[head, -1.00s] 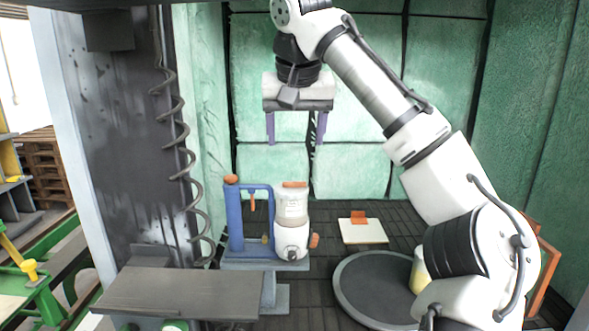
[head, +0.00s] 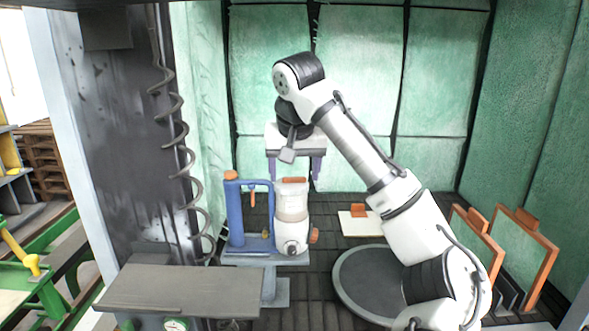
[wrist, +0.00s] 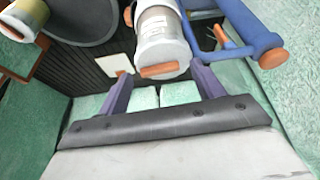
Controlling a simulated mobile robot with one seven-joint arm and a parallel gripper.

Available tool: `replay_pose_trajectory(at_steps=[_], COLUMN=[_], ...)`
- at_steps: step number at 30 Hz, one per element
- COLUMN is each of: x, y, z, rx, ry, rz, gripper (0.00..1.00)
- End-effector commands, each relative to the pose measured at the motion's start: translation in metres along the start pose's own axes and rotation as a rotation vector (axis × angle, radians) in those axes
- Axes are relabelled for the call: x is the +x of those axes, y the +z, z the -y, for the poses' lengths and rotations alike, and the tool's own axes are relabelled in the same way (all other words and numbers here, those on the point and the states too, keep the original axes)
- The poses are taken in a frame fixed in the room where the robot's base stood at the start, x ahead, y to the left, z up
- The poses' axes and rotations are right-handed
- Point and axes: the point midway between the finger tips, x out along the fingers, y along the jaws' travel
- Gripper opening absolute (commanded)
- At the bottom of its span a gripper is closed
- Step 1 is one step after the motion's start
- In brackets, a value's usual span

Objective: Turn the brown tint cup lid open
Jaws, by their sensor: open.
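The tint cup (head: 291,205) is pale and upright in a white stand beside a blue post. Its lid has an orange-brown bar (head: 294,180) across the top. My gripper (head: 294,170) is open, with its two purple fingers pointing down just above the cup, one to each side in the head view. In the wrist view the cup (wrist: 156,28) and the lid's bar (wrist: 160,71) lie just beyond the gap between the fingertips (wrist: 160,78). The fingers look apart from the lid. I cannot tell the exact height gap.
The blue post (head: 235,215) with an orange knob stands close left of the cup. An orange knob (head: 314,236) sticks out at the stand's right. A round dark turntable (head: 365,285) and a white board (head: 358,226) lie to the right. Framed panels (head: 525,255) lean at far right.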

Motion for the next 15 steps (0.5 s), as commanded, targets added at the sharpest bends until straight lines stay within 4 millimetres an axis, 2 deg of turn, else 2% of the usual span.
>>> replay_pose_trajectory(at_steps=[2, 11, 15], x=[-0.0002, -0.0004, 0.0001], y=[0.0, 0.0, -0.0002], z=[0.0001, 0.0, -0.0003], rx=[0.0, 0.0, -0.029], ry=[0.0, 0.0, -0.013], rz=[0.0, 0.0, 0.001], gripper=[0.62, 0.23, 0.22])
